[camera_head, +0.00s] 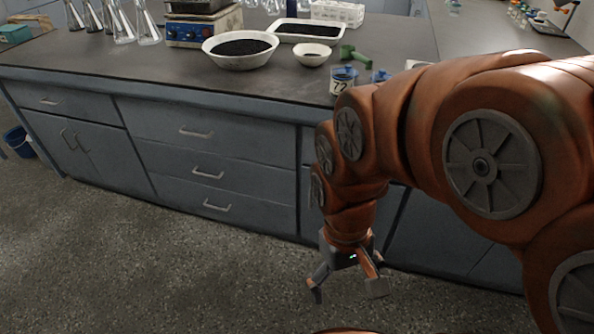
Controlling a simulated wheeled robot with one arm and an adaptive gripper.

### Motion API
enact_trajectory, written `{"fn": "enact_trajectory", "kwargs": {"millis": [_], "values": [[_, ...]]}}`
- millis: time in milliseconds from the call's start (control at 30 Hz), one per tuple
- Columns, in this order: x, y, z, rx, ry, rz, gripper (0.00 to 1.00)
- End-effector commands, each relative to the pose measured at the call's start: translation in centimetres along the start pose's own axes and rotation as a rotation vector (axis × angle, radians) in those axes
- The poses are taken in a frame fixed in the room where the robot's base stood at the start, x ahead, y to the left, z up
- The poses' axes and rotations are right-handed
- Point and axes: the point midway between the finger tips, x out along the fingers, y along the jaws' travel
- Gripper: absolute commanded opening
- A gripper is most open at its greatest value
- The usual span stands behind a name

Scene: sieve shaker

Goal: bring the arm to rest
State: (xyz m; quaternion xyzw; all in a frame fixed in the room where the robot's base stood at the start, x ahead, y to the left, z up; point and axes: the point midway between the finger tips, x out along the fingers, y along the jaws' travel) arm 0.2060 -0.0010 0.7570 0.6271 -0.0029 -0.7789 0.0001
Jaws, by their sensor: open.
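My gripper (347,289) hangs at the end of my orange arm, pointing down, in front of the bench drawers and below the bench top. Its fingers are spread apart, with nothing between them. My arm comes in from the right edge and bends downward, hiding part of the bench front and top behind it.
A dark-topped bench (110,62) with blue-grey drawers runs across the view. The speckled floor (150,260) is clear.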

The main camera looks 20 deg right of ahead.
Motion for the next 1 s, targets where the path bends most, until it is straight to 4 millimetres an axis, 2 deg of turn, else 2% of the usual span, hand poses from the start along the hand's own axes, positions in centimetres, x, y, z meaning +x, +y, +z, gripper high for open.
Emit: {"fn": "enact_trajectory", "kwargs": {"millis": [333,400,667,1000], "values": [[-0.1,0.0,0.0,0.0,0.001,-0.001,0.97],[-1.7,0.0,0.4,-0.001,0.004,-0.001,0.97],[-5.7,0.0,1.5,-0.001,0.015,-0.002,0.97],[-13.9,0.0,3.9,-0.003,0.033,-0.003,0.97]]}}
